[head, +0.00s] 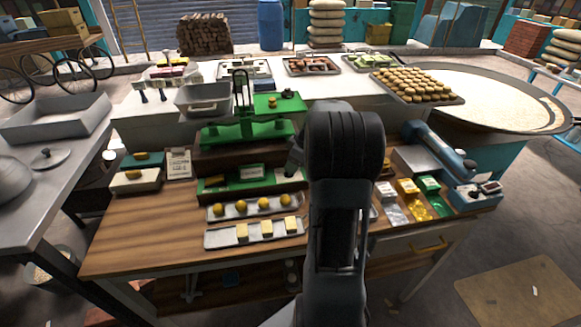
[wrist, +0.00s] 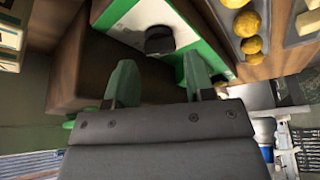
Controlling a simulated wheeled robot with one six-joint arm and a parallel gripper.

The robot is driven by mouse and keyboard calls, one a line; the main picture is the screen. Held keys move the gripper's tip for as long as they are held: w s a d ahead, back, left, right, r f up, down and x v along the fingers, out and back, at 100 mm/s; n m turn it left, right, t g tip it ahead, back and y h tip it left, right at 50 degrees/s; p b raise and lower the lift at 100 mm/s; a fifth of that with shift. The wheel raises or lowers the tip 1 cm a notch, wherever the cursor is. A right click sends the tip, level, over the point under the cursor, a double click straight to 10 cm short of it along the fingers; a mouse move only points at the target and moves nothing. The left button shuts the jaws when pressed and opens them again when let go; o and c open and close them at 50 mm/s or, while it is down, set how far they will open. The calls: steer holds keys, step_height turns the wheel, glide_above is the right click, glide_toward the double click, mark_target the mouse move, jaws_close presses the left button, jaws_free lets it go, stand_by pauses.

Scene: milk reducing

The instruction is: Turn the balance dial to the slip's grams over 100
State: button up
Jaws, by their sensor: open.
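The green balance (head: 247,131) stands at the back of the wooden bench, with a flat green pan on its right. Its green-edged front panel (head: 275,177) faces the bench's front; a pale window shows on it. In the wrist view a dark round dial knob (wrist: 159,40) stands out from the white, green-bordered panel. My gripper (wrist: 161,72) is open and empty, its green fingers apart just short of the knob. In the head view my arm hides the knob and most of the gripper. A printed slip (head: 179,163) stands left of the balance; its writing is too small to read.
A tray of yellow balls (head: 252,207) and a tray of pale blocks (head: 254,232) lie in front of the balance. Small boxes and foil packets (head: 417,206) sit to the right. The bench's front left (head: 150,235) is clear.

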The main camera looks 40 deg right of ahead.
steer(key=shift+x, duration=1.55)
steer(key=c, duration=0.6)
steer(key=shift+c, duration=0.2)
steer(key=m+h+b, duration=0.1)
steer(key=m+b, duration=0.1)
steer(key=shift+f+m, duration=0.15)
steer(key=shift+m, duration=0.15)
steer(key=shift+a+m+t+h+b, duration=0.15)
steer(key=shift+m+t+h+b, duration=0.35)
steer(key=shift+m+b, duration=0.75)
steer(key=shift+m+p, duration=0.35)
steer(key=shift+m, duration=0.2)
steer(key=shift+r, duration=0.25)
